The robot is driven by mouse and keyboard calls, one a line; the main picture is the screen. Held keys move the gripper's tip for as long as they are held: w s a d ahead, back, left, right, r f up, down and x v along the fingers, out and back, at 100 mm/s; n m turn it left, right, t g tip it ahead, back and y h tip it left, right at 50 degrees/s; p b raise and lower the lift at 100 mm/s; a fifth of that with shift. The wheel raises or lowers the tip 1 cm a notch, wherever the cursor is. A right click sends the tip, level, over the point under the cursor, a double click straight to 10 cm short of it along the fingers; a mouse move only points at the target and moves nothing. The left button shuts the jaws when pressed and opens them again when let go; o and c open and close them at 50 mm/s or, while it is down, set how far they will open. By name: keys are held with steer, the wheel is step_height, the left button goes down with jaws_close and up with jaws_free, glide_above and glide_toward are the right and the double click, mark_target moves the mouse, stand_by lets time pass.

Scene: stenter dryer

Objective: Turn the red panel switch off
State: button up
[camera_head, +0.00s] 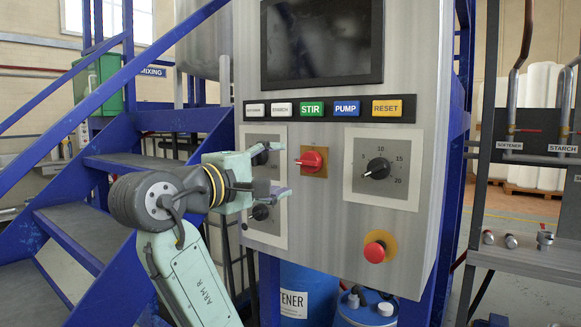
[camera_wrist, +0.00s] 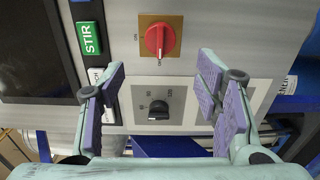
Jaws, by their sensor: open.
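The red panel switch (camera_head: 312,160) is a rotary knob on a brown-orange square plate, on the grey control panel (camera_head: 330,115) below the labelled buttons. In the wrist view the red switch (camera_wrist: 160,39) shows at upper middle, with "ON" lettering beside its plate. My gripper (camera_head: 278,170) is just left of the switch in the head view, in front of the panel's left knob plate. In the wrist view my gripper (camera_wrist: 160,82) has its purple-padded fingers spread wide with nothing between them. The red switch lies beyond the fingertips, apart from them.
A black knob (camera_wrist: 158,110) on a light plate lies between the fingers in the wrist view. A large black dial (camera_head: 378,168) and a red mushroom button (camera_head: 375,252) are to the right. Blue stairs (camera_head: 100,160) stand left; a rack (camera_head: 520,170) stands right.

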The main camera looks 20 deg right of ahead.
steer(key=shift+v, duration=1.25)
